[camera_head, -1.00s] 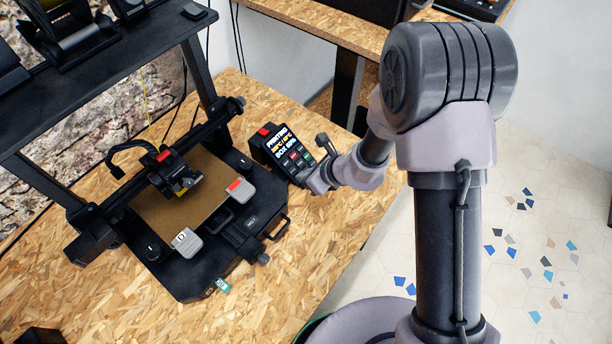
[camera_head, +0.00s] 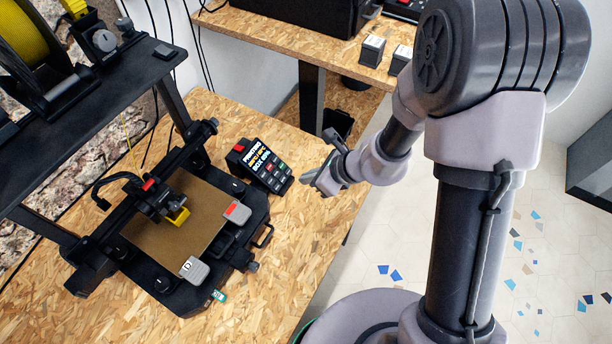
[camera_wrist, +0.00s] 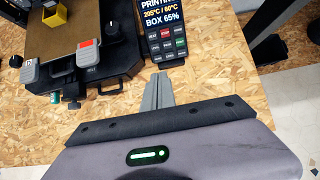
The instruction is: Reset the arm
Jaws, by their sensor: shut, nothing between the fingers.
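My gripper (camera_head: 311,184) is shut and empty, a little above the wooden table and just right of the printer's control panel. In the wrist view its closed fingers (camera_wrist: 158,82) point towards the lower edge of the control panel (camera_wrist: 165,35), apart from it. My arm reaches in from the right in the head view, bent at the elbow. The control panel (camera_head: 262,165) reads PRINTING and BOX 65%. The 3D printer (camera_head: 180,225) stands left of the gripper, with a small yellow box on its brown bed.
A second wooden table (camera_head: 290,28) with a black machine and small white-fronted boxes stands at the back. A black shelf (camera_head: 120,75) holds a yellow spool above the printer. The table's front (camera_head: 260,290) is clear. Tiled floor lies to the right.

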